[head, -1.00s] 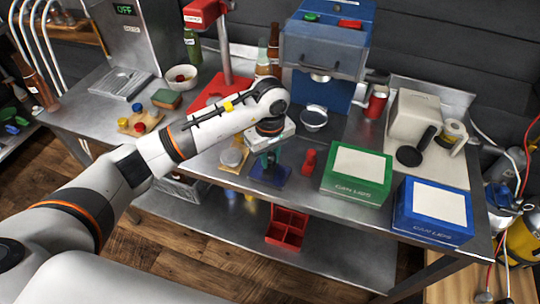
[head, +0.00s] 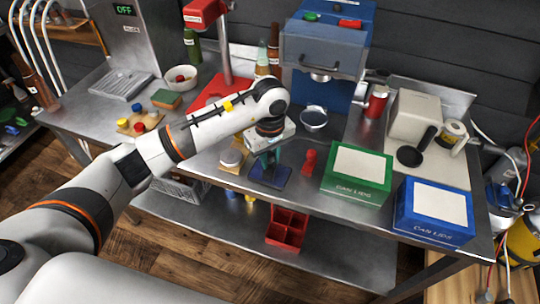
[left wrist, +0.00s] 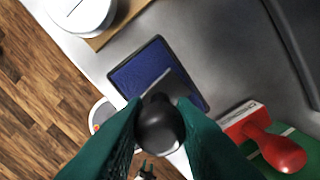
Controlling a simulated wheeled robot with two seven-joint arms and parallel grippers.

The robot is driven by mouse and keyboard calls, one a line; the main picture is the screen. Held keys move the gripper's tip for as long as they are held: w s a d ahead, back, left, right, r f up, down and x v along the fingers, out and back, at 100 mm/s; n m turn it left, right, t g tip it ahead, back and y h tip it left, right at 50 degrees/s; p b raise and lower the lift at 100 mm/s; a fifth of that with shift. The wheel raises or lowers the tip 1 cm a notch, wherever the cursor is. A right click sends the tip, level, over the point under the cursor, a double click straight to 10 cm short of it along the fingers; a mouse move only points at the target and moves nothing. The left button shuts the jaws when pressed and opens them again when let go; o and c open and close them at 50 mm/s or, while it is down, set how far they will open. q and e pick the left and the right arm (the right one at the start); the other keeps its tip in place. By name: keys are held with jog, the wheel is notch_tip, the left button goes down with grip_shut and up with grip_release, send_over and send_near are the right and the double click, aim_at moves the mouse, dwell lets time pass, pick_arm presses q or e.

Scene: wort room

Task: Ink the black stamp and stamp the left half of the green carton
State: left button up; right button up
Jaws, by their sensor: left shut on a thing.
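My left gripper (head: 267,163) is over the blue ink pad (head: 270,177) at the table's front edge. In the left wrist view its green fingers (left wrist: 160,128) are shut on the black stamp (left wrist: 159,127), knob toward the camera. The stamp's dark base overlaps the lower right part of the ink pad (left wrist: 146,68); I cannot tell whether it touches. The green carton (head: 340,186), with a white label on top, stands to the right. A red stamp (head: 309,161) stands between pad and carton, and also shows in the left wrist view (left wrist: 284,153). My right gripper is not in view.
A blue carton (head: 432,232) stands right of the green one. A round white object on a wooden board (head: 234,169) is just left of the pad. A blue machine (head: 325,50) and a small metal bowl (head: 313,118) stand behind. The red stamp is a close obstacle.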

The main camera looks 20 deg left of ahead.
pick_arm(q)
jog(key=shift+s+f, duration=0.1)
jog(key=shift+r+p, duration=0.5)
jog(key=shift+r, duration=0.45)
jog(key=shift+r+p, duration=0.95)
jog(key=shift+r, duration=1.7)
